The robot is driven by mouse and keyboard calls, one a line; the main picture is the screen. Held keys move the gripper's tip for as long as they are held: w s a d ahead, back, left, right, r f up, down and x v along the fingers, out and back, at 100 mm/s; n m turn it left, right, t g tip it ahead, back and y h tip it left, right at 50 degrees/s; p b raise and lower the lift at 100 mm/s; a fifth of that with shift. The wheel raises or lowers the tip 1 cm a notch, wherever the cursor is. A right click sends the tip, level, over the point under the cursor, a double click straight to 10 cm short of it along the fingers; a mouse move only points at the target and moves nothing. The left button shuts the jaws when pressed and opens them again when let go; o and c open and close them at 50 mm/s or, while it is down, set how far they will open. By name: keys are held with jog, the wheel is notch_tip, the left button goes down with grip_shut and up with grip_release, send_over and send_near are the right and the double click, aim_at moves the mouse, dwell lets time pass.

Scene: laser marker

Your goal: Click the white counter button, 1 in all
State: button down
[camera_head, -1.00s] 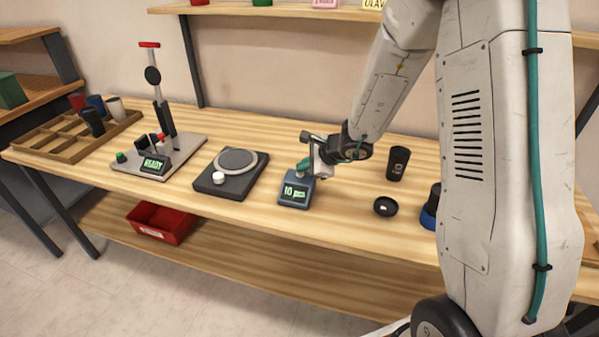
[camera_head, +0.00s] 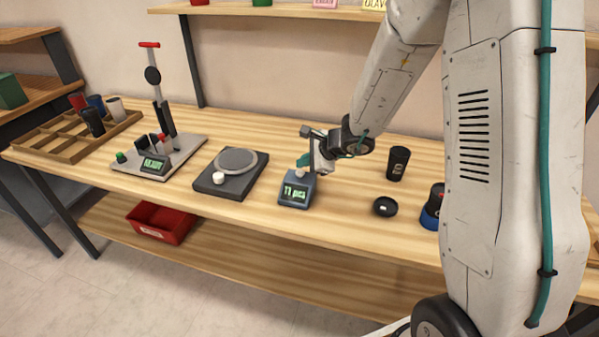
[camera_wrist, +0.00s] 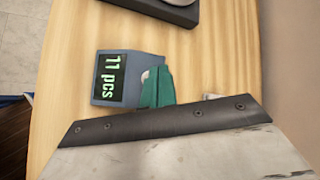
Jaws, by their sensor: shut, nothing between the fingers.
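The blue-grey counter box (camera_head: 295,191) stands on the wooden bench, and its green display reads "11 pcs". It also shows in the wrist view (camera_wrist: 117,78). The white counter button (camera_wrist: 146,75) peeks out beside my fingers on the box's top, and part of it is hidden by them. My gripper (camera_head: 303,161) is shut and empty, its green fingertips just above the button. In the wrist view the green fingers (camera_wrist: 156,88) overlap the button's edge. I cannot tell whether they touch it.
A dark turntable unit (camera_head: 232,175) with a white knob is left of the counter. The marker press (camera_head: 160,150) stands further left. A black cup (camera_head: 397,163) and a small black dish (camera_head: 385,207) are to the right. A compartment tray (camera_head: 75,145) is at the far left.

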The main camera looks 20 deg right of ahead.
aim_at(303, 173)
jog(key=shift+r, duration=2.5)
jog(key=s+a+r+n+g+y, duration=0.1)
jog(key=s+a+r+n+g, duration=0.2)
jog(key=s+n, duration=0.4)
jog(key=s+a+r+n+g+y, duration=0.1)
jog(key=s+a+r+n+g, duration=0.25)
jog(key=s, duration=0.55)
jog(key=s+d+r+n+h, duration=0.2)
jog(key=s+d+r+n, duration=0.1)
jog(key=s, duration=0.4)
jog(key=s+d+r+n+h, duration=0.3)
jog(key=s, duration=0.4)
jog(key=s+d+r+n+h, duration=0.2)
jog(key=s+r+n, duration=0.1)
jog(key=s, duration=0.4)
jog(key=shift+d, duration=0.4)
